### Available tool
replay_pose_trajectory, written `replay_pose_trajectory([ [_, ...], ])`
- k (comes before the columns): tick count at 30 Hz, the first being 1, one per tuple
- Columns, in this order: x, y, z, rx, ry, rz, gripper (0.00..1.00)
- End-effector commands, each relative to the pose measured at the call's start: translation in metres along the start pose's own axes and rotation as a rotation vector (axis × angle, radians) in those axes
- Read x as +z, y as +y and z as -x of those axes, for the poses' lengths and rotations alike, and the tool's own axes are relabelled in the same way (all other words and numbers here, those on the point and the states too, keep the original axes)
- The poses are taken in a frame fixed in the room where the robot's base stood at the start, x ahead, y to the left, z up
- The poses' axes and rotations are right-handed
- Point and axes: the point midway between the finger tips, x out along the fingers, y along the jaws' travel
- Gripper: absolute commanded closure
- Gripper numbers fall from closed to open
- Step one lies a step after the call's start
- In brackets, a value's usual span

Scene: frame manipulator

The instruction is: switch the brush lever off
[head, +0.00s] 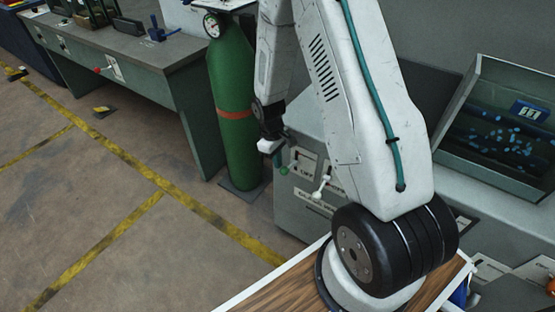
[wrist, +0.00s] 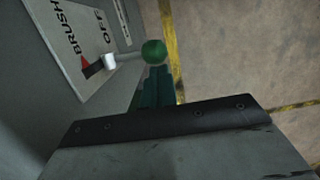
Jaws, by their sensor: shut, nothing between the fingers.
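The brush lever is a short pale rod from a white hub with a green ball knob (wrist: 153,51), on a panel plate (wrist: 90,35) marked BRUSH and OFF in the wrist view. A red mark shows by the hub. The knob also shows in the head view (head: 284,170), at the front of the grey machine. My gripper (wrist: 158,72) is shut and empty, its dark green fingertips right beside the knob; whether they touch it I cannot tell. In the head view my gripper (head: 273,152) is small and partly dark against the machine.
A second lever with a pale knob (head: 322,186) sits right of the brush lever. A green gas cylinder (head: 234,110) stands close on the left, beside a workbench (head: 130,50). A tank of dark liquid (head: 500,125) is on the right. Open floor lies at the front left.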

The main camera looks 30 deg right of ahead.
Motion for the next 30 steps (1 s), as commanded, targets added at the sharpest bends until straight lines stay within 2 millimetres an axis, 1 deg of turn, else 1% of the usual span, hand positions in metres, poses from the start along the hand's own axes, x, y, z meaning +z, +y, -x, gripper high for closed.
replay_pose_trajectory([
  [14, -0.001, -0.007, -0.009, -0.001, -0.002, 0.001, 1.0],
  [20, -0.003, -0.013, -0.018, -0.001, -0.002, 0.002, 1.0],
  [28, -0.006, -0.019, -0.037, -0.001, -0.002, 0.001, 1.0],
  [30, -0.006, -0.019, -0.037, -0.001, -0.001, 0.0, 1.0],
])
